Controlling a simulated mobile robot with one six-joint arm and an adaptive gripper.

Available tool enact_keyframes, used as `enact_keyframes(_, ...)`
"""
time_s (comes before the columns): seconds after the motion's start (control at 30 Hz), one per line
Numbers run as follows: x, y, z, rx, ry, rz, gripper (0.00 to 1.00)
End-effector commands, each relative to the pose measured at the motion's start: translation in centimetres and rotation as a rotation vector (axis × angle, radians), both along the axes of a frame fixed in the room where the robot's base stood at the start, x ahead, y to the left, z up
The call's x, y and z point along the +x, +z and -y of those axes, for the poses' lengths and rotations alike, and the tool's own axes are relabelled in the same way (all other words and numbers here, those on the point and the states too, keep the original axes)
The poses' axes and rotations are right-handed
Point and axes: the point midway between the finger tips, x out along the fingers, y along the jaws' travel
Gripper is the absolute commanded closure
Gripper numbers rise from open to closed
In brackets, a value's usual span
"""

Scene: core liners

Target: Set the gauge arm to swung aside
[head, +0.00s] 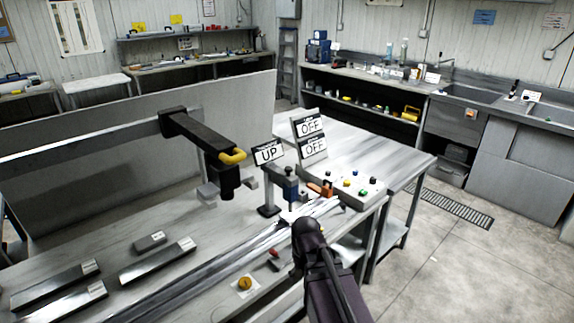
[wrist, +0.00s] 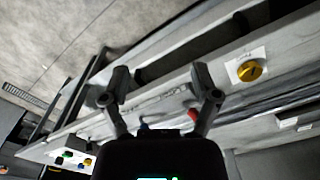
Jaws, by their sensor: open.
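A black arm (head: 200,133) with a yellow handle (head: 232,156) and a dark cylinder at its end reaches over the bench on the left. A smaller grey stand (head: 267,190) holds a short arm with a blue part (head: 290,188) above the metal rails. No label tells me which is the gauge arm. My gripper (wrist: 160,75) is open and empty in the wrist view, pointing at the bench's front edge. In the head view my arm covers its fingers, below and right of the stand.
A button panel (head: 352,190) stands right of the stand. Signs reading UP (head: 268,153) and OFF (head: 311,126) stand behind. A yellow knob (wrist: 250,70) on a white plate is near the front edge. Labelled metal trays (head: 157,260) lie left. Floor is open at right.

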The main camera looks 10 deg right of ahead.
Motion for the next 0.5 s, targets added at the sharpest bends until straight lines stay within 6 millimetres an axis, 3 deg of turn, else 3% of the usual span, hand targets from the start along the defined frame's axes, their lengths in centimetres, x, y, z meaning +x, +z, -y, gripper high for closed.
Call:
enact_keyframes(0.03,1.4,1.5,0.1,0.0,-0.005,0.0,0.21)
enact_keyframes(0.5,11.7,9.8,0.7,0.0,-0.071,0.0,0.21)
